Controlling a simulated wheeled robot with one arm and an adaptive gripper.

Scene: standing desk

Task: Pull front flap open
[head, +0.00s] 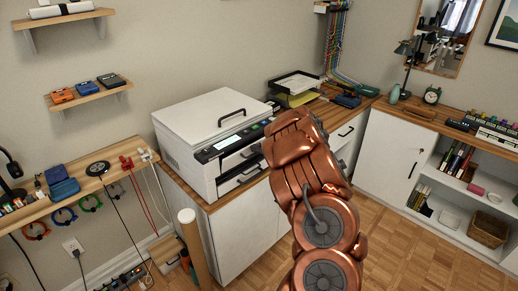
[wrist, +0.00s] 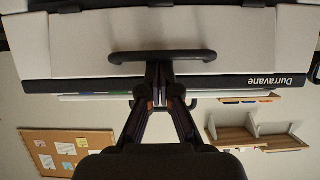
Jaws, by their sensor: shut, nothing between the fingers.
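The white printer (head: 205,130) stands on a wood-topped cabinet in the head view, with a dark control strip and handled front panels. My copper arm covers the right side of its front, and my gripper is hidden there. In the upside-down wrist view, a pale front panel, seemingly the front flap (wrist: 225,40), carries a black bar handle (wrist: 190,54) and a dark strip lettered "Durravane". The flap looks closed. My gripper (wrist: 159,78) is shut and empty, its fingertips close together at the middle of the handle. I cannot tell whether they touch it.
A black paper tray (head: 295,83) and a blue device (head: 347,99) lie right of the printer. A lower wooden shelf with cables (head: 90,185) is on the left. A brown tube (head: 193,240) stands before the cabinet. The floor (head: 395,245) on the right is clear.

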